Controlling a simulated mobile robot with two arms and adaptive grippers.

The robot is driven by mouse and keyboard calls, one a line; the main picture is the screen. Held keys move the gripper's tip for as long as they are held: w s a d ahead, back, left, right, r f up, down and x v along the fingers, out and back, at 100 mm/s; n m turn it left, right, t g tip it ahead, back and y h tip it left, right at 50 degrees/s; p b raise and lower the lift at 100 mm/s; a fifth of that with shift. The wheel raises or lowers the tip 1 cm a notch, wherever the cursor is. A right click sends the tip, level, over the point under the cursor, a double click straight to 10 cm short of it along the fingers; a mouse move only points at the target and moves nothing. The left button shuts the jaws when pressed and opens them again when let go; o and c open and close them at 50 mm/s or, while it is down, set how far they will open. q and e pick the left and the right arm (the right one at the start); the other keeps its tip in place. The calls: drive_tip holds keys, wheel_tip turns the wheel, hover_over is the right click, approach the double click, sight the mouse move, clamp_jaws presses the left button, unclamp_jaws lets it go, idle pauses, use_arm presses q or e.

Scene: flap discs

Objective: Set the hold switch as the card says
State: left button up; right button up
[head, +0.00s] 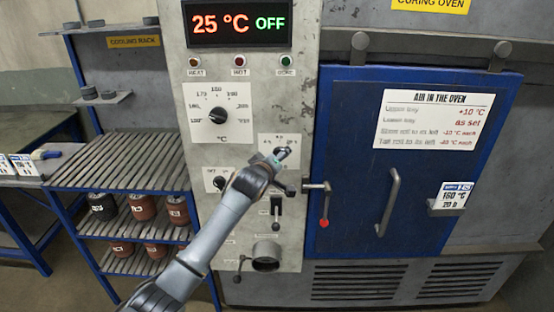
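The card (456,194) in a holder on the blue oven door reads about 160 °C and 20 h. The grey control panel (255,95) has a large temperature dial (217,114), with its scale around 160 to 190, and a smaller dial (219,183) partly behind my arm. My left gripper (285,153) is at a white scale plate (279,138) right of these. It covers the knob there, so its setting and any contact are hidden. I cannot tell which label reads hold. The finger gap is too small to judge. My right gripper is out of view.
The display (237,22) reads 25 °C OFF. A lever switch (276,208) sits below my gripper. A red-tipped door latch (323,205) and door handle (388,203) stick out to the right. A slatted cooling rack (120,168) with several dark and brown pots stands left.

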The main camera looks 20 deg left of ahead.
use_arm(q)
drive_tip(key=v, duration=1.2)
drive_tip(key=s+a+f+m+g+b, duration=0.1)
drive_tip(key=s+f+m+g+b, duration=0.2)
drive_tip(key=f, duration=1.6)
drive_tip(key=s+f+m+g+b, duration=0.15)
drive_tip(key=s+f, duration=0.25)
drive_tip(key=f, duration=1.6)
drive_tip(key=s+f+m+g+b, duration=0.3)
drive_tip(key=s+f+g, duration=0.1)
drive_tip(key=s+f, duration=1.4)
drive_tip(key=s+f+m+g+b, duration=0.1)
drive_tip(key=s+f, duration=0.5)
drive_tip(key=s, duration=0.5)
drive_tip(key=s+f+m+g+b, duration=0.1)
drive_tip(key=s+f+m+g, duration=0.1)
drive_tip(key=s+f, duration=0.5)
drive_tip(key=s+f+m+g+b, duration=0.1)
drive_tip(key=s+f, duration=0.5)
drive_tip(key=s, duration=0.9)
drive_tip(key=shift+d+f+g, duration=0.2)
drive_tip(key=shift+f+g, duration=0.1)
drive_tip(key=shift+g, duration=0.35)
